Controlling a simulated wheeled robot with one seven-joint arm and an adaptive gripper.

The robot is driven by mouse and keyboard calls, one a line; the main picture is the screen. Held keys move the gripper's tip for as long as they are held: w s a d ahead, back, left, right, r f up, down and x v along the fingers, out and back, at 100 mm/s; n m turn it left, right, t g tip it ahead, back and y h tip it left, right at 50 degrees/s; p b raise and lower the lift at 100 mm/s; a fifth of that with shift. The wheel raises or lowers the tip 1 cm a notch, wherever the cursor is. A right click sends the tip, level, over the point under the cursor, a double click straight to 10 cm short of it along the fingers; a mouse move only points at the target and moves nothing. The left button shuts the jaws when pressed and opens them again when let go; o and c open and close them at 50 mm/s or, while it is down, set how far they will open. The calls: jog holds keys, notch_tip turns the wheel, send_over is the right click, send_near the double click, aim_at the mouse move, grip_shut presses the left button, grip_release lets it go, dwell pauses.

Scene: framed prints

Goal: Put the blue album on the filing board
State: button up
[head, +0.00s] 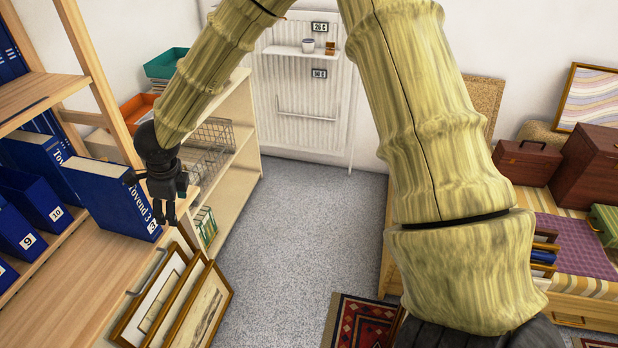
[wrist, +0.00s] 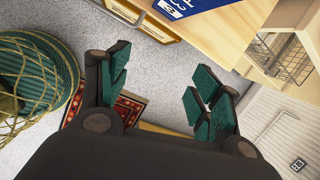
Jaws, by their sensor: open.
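A blue album (head: 108,198) with white "Tovend 3" lettering stands upright near the edge of a light wooden shelf board (head: 92,272) at the left. Its lower corner also shows at the top of the wrist view (wrist: 185,6). My gripper (head: 163,212) is at the album's right end, overlapping its edge in the head view; I cannot tell if they touch. In the wrist view my gripper (wrist: 160,92) has its fingers spread with nothing between them. I cannot tell which surface is the filing board.
Blue binders numbered 9 and 10 (head: 32,203) crowd the shelf at left. Framed prints (head: 180,305) lean below its edge. Wire baskets (head: 208,138) sit on a shelf behind my gripper. A bench (head: 575,283) with cases stands at right. The grey floor (head: 300,220) between is clear.

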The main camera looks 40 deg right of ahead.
jog(key=s+d+f+n+h, duration=0.1)
jog(key=s+d+f+n, duration=0.25)
jog(key=s+f, duration=0.35)
jog(key=s+d+f+n+h, duration=0.1)
jog(key=s+d+f+n, duration=0.3)
jog(key=f, duration=0.5)
jog(key=s+d+f+n+h, duration=0.1)
jog(key=s+d+f+n, duration=0.2)
jog(key=s+f+n, duration=0.4)
jog(key=s+f+n+g+y, duration=0.1)
jog(key=s+f+n, duration=0.3)
jog(key=s, duration=0.7)
jog(key=s+f+n+g+y, duration=0.1)
jog(key=s+f+n, duration=0.4)
jog(key=s, duration=0.7)
jog(key=shift+d+f+n+g, duration=0.15)
jog(key=shift+d+n+g, duration=0.35)
jog(key=shift+n, duration=0.45)
